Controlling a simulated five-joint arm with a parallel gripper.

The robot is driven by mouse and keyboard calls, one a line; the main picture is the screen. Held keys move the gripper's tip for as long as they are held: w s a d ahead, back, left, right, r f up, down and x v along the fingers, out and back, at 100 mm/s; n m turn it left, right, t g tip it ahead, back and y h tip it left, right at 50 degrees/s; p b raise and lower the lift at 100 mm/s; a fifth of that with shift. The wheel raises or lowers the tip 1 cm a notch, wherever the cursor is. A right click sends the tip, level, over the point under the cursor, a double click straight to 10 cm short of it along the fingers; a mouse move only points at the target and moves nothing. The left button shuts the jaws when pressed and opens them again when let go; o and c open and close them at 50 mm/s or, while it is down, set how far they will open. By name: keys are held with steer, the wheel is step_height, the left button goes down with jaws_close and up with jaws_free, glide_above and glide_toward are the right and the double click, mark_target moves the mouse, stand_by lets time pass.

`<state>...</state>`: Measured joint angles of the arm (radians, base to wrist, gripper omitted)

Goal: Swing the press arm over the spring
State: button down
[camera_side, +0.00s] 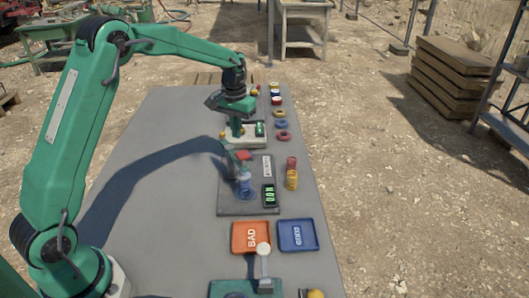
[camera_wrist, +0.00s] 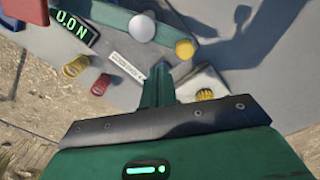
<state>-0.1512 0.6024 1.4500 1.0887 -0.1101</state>
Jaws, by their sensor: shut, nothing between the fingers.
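A blue spring (camera_side: 244,188) stands on the grey plate of the press station in the side view. A red-topped part (camera_side: 243,156) with a dark bar sits just above and behind it; I take this for the press arm, but cannot tell how exactly it lines up with the spring. My gripper (camera_side: 235,127) is shut and empty, pointing down behind the station, apart from the red top. In the wrist view my gripper (camera_wrist: 158,78) shows as a narrow green shape pointing up, near a label plate (camera_wrist: 127,67).
The force display (camera_side: 268,195) stands beside the spring; it reads 0.0 N in the wrist view (camera_wrist: 75,32). An orange BAD tray (camera_side: 236,247) and blue GOOD tray (camera_side: 298,246) lie in front. The table's left is clear.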

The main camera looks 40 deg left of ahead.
steer(key=shift+w+r, duration=0.1)
steer(key=shift+r, duration=0.05)
step_height(320, 180, up, 7)
stand_by(1.3)
stand_by(0.3)
steer(key=s+d+r+m+t, duration=0.1)
steer(key=s+d+r, duration=0.25)
steer(key=s, duration=0.35)
steer(key=s+d+r+t, duration=0.2)
steer(key=s+r, duration=0.3)
steer(key=s, duration=0.2)
steer(key=s+d+f+m+t, duration=0.1)
steer(key=s, duration=0.7)
steer(key=s+d+f+m+t, duration=0.1)
steer(key=s+f, duration=0.1)
steer(key=s, duration=0.6)
steer(key=shift+s+d+t, duration=0.15)
steer(key=shift+d+t, duration=0.1)
steer(key=shift+t, duration=0.05)
